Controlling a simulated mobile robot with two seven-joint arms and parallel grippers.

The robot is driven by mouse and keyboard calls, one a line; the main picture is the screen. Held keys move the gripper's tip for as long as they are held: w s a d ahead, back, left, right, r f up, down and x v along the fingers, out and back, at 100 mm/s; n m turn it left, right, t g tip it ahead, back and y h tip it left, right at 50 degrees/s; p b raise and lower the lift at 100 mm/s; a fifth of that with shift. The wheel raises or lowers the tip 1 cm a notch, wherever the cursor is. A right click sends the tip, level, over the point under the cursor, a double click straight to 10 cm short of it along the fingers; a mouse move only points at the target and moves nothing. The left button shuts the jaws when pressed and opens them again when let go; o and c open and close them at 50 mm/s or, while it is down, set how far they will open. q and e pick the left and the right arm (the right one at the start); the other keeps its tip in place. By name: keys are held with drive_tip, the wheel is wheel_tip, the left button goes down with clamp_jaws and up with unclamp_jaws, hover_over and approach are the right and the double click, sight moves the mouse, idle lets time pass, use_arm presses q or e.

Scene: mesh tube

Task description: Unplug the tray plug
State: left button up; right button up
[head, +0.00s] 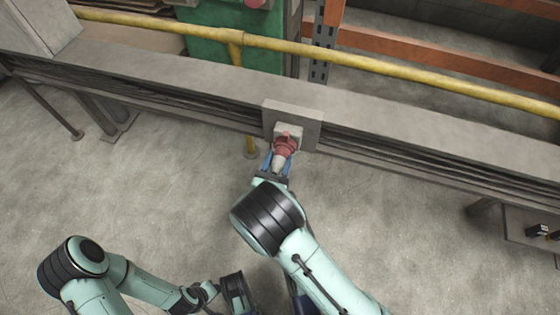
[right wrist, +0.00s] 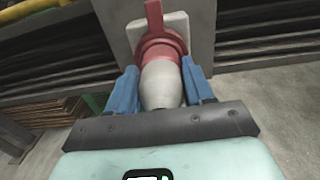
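The plug (head: 282,151) has a red collar and a pale grey tapered body. Its red end sits in a light grey socket box (head: 290,130) on the side of the long grey tray rail. In the right wrist view the plug (right wrist: 161,82) points away from me into the socket. My right gripper (head: 278,162) has its blue fingers on both sides of the plug body, apparently touching it. The fingers also show in the right wrist view (right wrist: 160,85). The left gripper (head: 237,293) is at the bottom of the head view; its fingertips are not clearly seen.
Orange shelf beams (head: 440,67) and a green cabinet (head: 213,47) are behind. A dark low bracket (head: 530,228) stands at right. The concrete floor in front is clear.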

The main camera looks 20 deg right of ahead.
drive_tip(key=shift+w+d+r, duration=0.25)
drive_tip(key=shift+d+r, duration=0.05)
drive_tip(key=shift+d, duration=0.25)
clamp_jaws()
drive_tip(key=shift+s+a, duration=0.1)
drive_tip(key=shift+s+a+f+p, duration=0.15)
drive_tip(key=shift+s+a+p, duration=0.05)
drive_tip(key=shift+s+p, duration=0.1)
drive_tip(key=shift+p+v, duration=0.65)
drive_tip(key=shift+v, duration=1.95)
drive_tip(key=shift+w+a+f, duration=0.1)
drive_tip(key=shift+f, duration=0.05)
